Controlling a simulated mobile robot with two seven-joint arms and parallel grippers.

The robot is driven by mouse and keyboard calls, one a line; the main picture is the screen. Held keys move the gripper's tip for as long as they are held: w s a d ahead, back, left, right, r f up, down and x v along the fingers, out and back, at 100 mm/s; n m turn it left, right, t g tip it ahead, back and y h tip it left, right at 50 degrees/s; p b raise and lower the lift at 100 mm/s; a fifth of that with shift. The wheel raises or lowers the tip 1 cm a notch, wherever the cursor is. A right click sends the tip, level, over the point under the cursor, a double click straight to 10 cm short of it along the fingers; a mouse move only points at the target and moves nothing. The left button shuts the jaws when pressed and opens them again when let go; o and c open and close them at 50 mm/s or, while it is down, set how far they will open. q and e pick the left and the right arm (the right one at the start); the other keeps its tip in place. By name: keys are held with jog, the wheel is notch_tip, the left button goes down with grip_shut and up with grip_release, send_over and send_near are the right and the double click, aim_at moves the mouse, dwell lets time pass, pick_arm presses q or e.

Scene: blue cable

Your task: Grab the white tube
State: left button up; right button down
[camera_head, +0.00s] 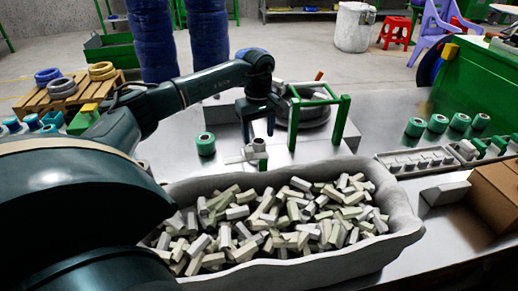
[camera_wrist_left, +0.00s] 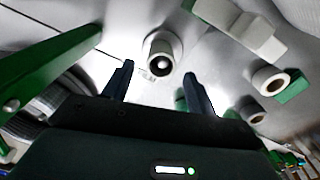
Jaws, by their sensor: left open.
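A short white tube (camera_wrist_left: 160,50) with a dark hole facing the camera is ahead of my left gripper (camera_wrist_left: 158,78) in the left wrist view, roughly centred beyond the fingertips. The two fingers are spread with nothing between them. In the head view my left gripper (camera_head: 259,131) points down just above a small cluster of white tube pieces (camera_head: 259,146) on the metal table. Whether the fingers touch any of them cannot be told. My right gripper is not in view.
A green frame (camera_head: 345,105) stands close right of my left gripper. A green roll (camera_head: 205,144) lies to its left. A grey bin (camera_head: 400,205) full of pale pieces is in front. More white pieces (camera_wrist_left: 242,27) lie at right in the wrist view.

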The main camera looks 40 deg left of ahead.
aim_at(259, 144)
pick_arm(q)
jog(key=f, duration=0.4)
jog(key=shift+s+d+f, duration=0.1)
jog(key=shift+d+f, duration=0.1)
jog(key=shift+f, duration=0.1)
